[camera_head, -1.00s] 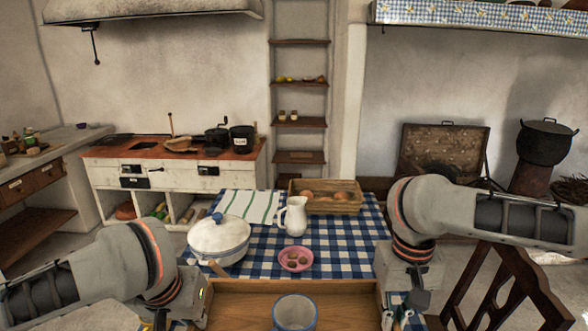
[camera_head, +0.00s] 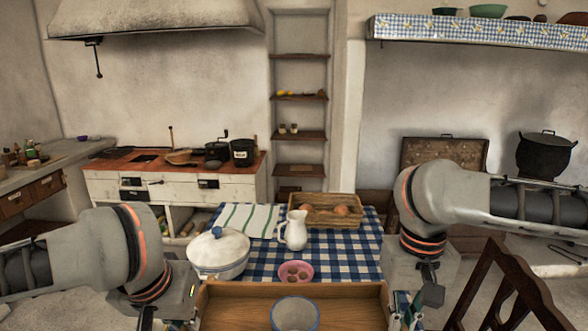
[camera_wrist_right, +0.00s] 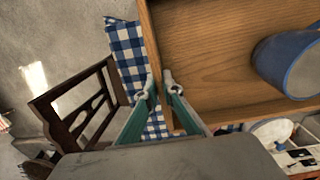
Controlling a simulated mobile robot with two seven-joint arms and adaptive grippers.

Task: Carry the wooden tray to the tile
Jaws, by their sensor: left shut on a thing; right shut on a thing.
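The wooden tray (camera_head: 350,301) spans the bottom of the head view, in front of the blue checked table; its near part is cut off. I cannot make out the tile.
On the checked table (camera_head: 345,250) are a white lidded pot (camera_head: 218,255), a white jug (camera_head: 293,230), a pink dish (camera_head: 296,271) and a wicker crate (camera_head: 320,213). A wooden chair (camera_head: 505,285) stands at the right. A stove (camera_head: 175,180) stands against the back wall.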

